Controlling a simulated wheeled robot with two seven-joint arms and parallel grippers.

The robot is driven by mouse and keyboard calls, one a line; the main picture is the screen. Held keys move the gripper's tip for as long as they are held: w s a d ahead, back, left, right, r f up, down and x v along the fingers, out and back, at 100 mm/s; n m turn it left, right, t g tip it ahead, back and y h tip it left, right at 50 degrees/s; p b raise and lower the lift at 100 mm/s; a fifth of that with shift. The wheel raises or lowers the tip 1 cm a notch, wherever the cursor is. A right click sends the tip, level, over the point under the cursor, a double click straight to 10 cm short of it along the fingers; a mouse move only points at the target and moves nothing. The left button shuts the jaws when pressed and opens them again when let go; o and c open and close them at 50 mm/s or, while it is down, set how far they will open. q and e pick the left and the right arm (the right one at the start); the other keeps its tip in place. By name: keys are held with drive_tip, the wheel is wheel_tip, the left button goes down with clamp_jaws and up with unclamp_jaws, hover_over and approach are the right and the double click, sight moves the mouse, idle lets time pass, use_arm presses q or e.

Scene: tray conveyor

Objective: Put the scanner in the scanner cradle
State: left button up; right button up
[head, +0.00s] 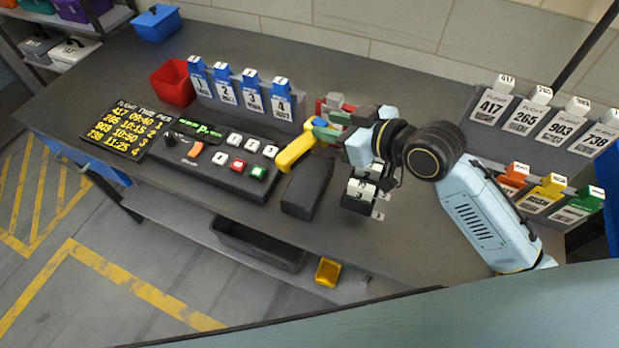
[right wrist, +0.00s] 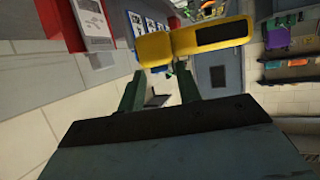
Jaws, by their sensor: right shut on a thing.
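The yellow scanner (head: 297,151) is held in my right gripper (head: 323,131), whose green fingers close on it. It is above the desk, slanting down to the left. The right wrist view shows the yellow scanner (right wrist: 155,47) with a dark panel at the tips of my right gripper (right wrist: 158,78). A dark grey block-like holder (head: 307,188), which looks like the scanner cradle, stands on the desk just below and right of the scanner. The scanner appears apart from it, though the exact gap cannot be told. My left gripper is not in view.
A button panel (head: 215,165) and flight board (head: 127,128) lie to the left. A blue-tag rack (head: 245,100) and red bin (head: 173,84) stand behind. A number-dial device (head: 360,190) stands right of the holder. Tag racks (head: 540,122) fill the right side.

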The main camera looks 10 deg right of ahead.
drive_tip(key=shift+w+a+n+g+y, duration=0.15)
drive_tip(key=shift+w+n+g+y, duration=0.2)
drive_tip(key=shift+n+g+y, duration=0.55)
drive_tip(key=shift+w+d+r+n+g+y+b, duration=0.35)
drive_tip(key=shift+n+g+y, duration=0.2)
drive_tip(key=shift+n, duration=0.25)
drive_tip(key=shift+f, duration=0.15)
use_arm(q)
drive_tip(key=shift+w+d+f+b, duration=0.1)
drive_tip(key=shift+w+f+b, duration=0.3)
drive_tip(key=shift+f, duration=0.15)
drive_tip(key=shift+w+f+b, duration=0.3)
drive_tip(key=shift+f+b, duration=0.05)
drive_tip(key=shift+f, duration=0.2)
use_arm(e)
hover_over(329, 167)
wheel_tip(329, 167, down, 9)
drive_tip(key=shift+f, duration=0.15)
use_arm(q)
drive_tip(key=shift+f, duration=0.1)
use_arm(e)
drive_tip(key=o, duration=0.7)
drive_tip(key=shift+f, duration=0.2)
drive_tip(key=o, duration=0.5)
drive_tip(key=shift+c, duration=0.2)
drive_tip(key=shift+r, duration=0.15)
